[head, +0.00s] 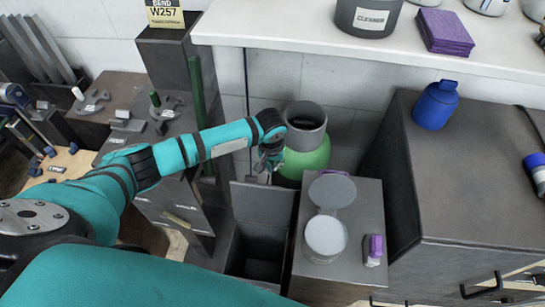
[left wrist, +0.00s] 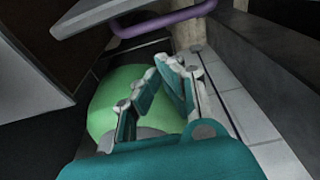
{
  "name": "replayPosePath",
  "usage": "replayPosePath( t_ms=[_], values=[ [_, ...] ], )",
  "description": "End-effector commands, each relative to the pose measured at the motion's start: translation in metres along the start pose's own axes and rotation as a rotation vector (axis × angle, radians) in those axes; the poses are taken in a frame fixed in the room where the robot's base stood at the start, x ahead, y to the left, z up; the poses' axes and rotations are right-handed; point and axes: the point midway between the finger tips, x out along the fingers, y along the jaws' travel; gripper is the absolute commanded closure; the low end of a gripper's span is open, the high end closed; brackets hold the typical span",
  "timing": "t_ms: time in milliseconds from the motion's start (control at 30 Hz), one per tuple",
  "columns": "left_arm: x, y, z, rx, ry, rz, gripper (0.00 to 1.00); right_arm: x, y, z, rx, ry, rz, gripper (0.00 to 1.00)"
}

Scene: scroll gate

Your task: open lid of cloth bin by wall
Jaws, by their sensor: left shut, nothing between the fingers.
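A dark square bin (head: 262,268) stands low between the grey cabinets, and I take it for the cloth bin. Its flat lid (head: 262,204) stands raised at the back edge, and the inside of the bin shows. My left gripper (head: 268,162) is above and behind the lid, close to a green round vessel (head: 308,160) with a grey neck. In the left wrist view the fingers (left wrist: 160,88) are shut and empty in front of the green vessel (left wrist: 115,90). Whether the gripper touches the lid is hidden. My right gripper is out of view.
A white canister (head: 325,236) with a round grey lid (head: 332,190) raised stands on the low cabinet right of the bin. A purple-capped bottle (head: 374,249) is beside it. A white shelf (head: 300,30) overhangs along the wall. A purple bar (left wrist: 160,22) crosses the wrist view.

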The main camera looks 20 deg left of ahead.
Motion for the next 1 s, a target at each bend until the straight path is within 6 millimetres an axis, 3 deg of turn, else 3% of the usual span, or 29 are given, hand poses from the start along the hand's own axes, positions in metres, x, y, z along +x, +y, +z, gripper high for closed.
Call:
replayPosePath(
  t_ms=[67,133,400,800,1000],
  values=[
    [0.015,0.0,0.001,0.001,-0.001,-0.001,1.0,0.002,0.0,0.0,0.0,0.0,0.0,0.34],
    [0.004,0.0,0.012,0.005,0.0,-0.001,1.0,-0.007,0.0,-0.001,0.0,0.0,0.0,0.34],
    [-0.003,0.0,0.036,0.003,0.002,-0.001,1.0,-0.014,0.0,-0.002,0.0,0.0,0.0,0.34],
    [-0.003,0.0,0.039,0.002,0.001,0.0,1.0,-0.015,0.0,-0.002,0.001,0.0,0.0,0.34],
    [-0.017,0.0,0.053,0.002,-0.003,0.001,1.0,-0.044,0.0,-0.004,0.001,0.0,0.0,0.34]
  ],
)
